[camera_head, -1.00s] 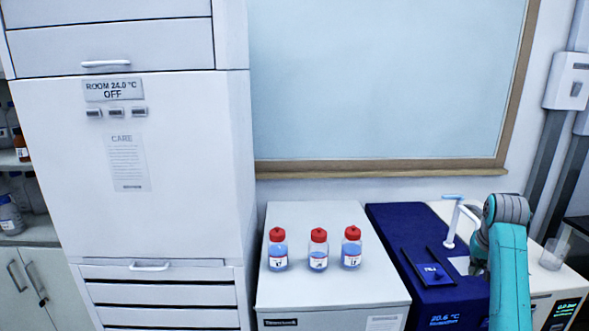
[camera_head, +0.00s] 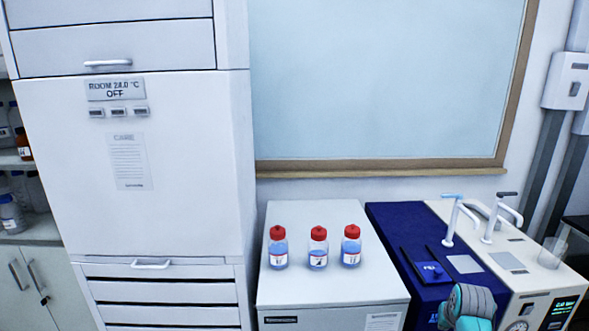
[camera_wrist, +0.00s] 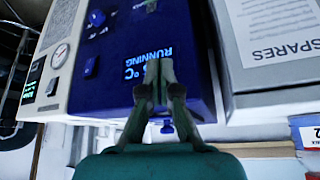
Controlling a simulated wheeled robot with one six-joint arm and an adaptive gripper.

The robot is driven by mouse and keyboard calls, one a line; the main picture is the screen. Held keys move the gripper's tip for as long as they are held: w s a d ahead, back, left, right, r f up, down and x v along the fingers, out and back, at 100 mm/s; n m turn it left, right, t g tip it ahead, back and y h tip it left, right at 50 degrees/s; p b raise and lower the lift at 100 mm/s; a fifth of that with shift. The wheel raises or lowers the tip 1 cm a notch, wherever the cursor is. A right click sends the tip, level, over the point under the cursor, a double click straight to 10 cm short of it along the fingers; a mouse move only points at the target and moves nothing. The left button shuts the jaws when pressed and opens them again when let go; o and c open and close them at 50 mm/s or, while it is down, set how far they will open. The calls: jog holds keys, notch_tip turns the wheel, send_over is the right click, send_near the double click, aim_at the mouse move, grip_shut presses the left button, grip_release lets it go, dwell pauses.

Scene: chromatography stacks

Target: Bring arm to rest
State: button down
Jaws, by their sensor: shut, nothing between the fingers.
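My gripper (camera_wrist: 159,72) shows in the wrist view with its fingers together and nothing between them. It is in front of the dark blue instrument's front panel (camera_wrist: 180,30), which bears the lit word RUNNING. I cannot tell how far apart they are. In the head view part of my teal and grey arm shows low at the right, in front of the blue instrument (camera_head: 390,225). My fingers are not visible in that view.
Three red-capped bottles (camera_head: 318,248) of blue liquid stand on a grey cabinet (camera_head: 335,285). A cream unit with two taps (camera_head: 535,270) and a clear beaker (camera_head: 552,250) is at right. A tall white cabinet (camera_head: 190,190) stands at left.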

jog(key=s+a+f+n+t, duration=0.1)
jog(key=s+a+f+t, duration=0.1)
jog(key=s+a+f, duration=0.7)
jog(key=s+a+f+t, duration=0.2)
jog(key=s+a+f, duration=0.2)
jog(key=s+f, duration=0.5)
jog(key=s+a+r+n+t, duration=0.1)
jog(key=s+a, duration=0.2)
jog(key=s, duration=0.6)
jog(key=s+a+r+t, duration=0.1)
jog(key=s+a, duration=0.2)
jog(key=s, duration=0.5)
jog(key=s+a+r+n+t+y, duration=0.2)
jog(key=s+a+r+t, duration=0.1)
jog(key=s+r, duration=1.7)
jog(key=shift+s+a, duration=0.65)
jog(key=shift+s, duration=0.05)
